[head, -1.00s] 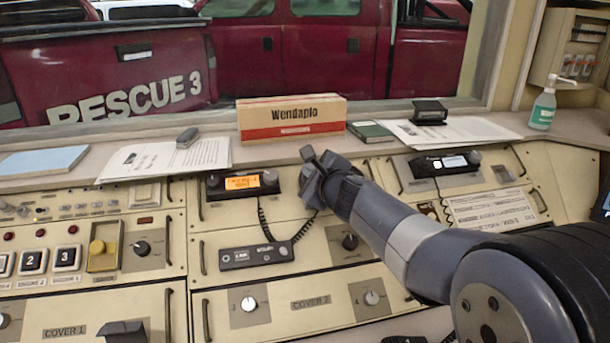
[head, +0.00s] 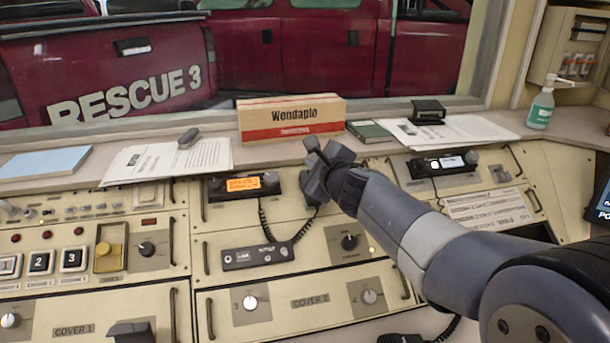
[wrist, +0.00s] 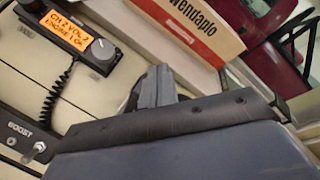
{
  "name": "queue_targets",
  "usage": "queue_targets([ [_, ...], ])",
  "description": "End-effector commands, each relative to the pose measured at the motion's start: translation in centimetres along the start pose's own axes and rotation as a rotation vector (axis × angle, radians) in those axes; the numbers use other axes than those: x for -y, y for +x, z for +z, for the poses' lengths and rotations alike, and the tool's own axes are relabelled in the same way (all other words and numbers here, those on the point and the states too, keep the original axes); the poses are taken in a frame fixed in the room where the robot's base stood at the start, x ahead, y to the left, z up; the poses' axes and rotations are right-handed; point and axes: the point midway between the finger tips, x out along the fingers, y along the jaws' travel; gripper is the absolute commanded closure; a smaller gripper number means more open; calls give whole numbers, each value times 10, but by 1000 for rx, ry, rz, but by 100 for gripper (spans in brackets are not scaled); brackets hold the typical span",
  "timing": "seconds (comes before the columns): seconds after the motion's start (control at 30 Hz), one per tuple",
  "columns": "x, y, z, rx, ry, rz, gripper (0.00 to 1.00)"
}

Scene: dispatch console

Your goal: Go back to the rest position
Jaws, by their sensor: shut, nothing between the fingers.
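My gripper (head: 318,158) is raised above the console (head: 200,285), in front of the Wendaplo box. It is shut and empty, and its fingers also show in the wrist view (wrist: 153,88). My arm reaches in from the lower right of the head view. A radio with an orange display (head: 242,185) is just left of the gripper, and it also shows at the upper left of the wrist view (wrist: 75,38). Part of the console behind the gripper and arm is hidden.
The Wendaplo box (head: 291,118) stands on the ledge, with a green book (head: 369,131) and papers (head: 455,132) to its right. A sanitizer bottle (head: 541,108) is further right.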

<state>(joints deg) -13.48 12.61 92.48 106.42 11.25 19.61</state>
Motion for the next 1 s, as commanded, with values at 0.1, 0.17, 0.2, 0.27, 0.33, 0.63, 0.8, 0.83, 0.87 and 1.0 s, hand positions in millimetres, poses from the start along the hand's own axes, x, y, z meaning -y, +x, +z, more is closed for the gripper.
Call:
queue_targets([
  [0.1,-2,2,-2,0,0,0,100],
  [0.17,-5,5,-4,0,0,0,100],
  [0.2,-7,7,-6,0,1,0,100],
  [0.27,-12,12,-11,0,1,1,100],
  [0.33,-11,16,-11,0,1,0,100],
  [0.63,10,-8,9,1,-1,-2,100],
  [0.8,18,-21,17,1,-1,-1,100],
  [0.83,18,-22,18,0,0,-1,100],
  [0.87,19,-24,18,0,0,-1,100],
  [1.0,20,-27,20,0,0,-1,100],
])
